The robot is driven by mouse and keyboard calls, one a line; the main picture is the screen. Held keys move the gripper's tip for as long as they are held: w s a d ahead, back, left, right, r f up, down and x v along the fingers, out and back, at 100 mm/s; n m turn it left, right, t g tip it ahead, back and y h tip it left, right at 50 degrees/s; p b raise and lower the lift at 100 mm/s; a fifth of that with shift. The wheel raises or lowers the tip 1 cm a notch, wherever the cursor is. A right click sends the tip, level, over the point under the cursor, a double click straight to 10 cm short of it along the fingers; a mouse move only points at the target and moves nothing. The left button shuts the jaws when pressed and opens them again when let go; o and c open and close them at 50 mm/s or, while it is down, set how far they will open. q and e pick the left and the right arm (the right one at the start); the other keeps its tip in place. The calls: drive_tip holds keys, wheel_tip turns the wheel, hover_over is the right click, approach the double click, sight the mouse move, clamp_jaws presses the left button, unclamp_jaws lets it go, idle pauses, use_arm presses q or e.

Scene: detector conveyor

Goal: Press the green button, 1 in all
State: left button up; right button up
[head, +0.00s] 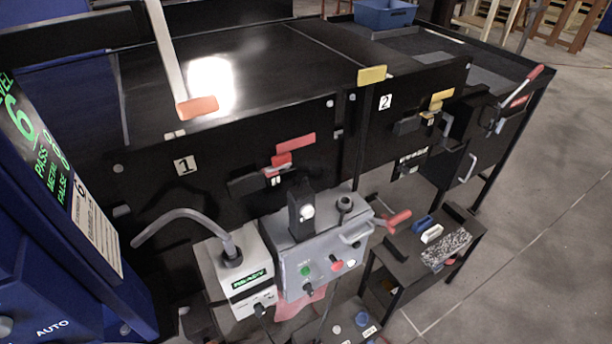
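The green button (306,271) is a small round button on the sloped front of a grey control box (292,270), near the lower middle of the head view. Nothing covers the green button. Neither of my grippers shows in this view.
A white box reading READY (247,281) with a curved grey bar stands left of the control box. Black conveyor panels numbered 1 (185,166) and 2 (385,101) rise behind. A small dark table (405,262) stands to the right. A blue cabinet (40,250) fills the left edge.

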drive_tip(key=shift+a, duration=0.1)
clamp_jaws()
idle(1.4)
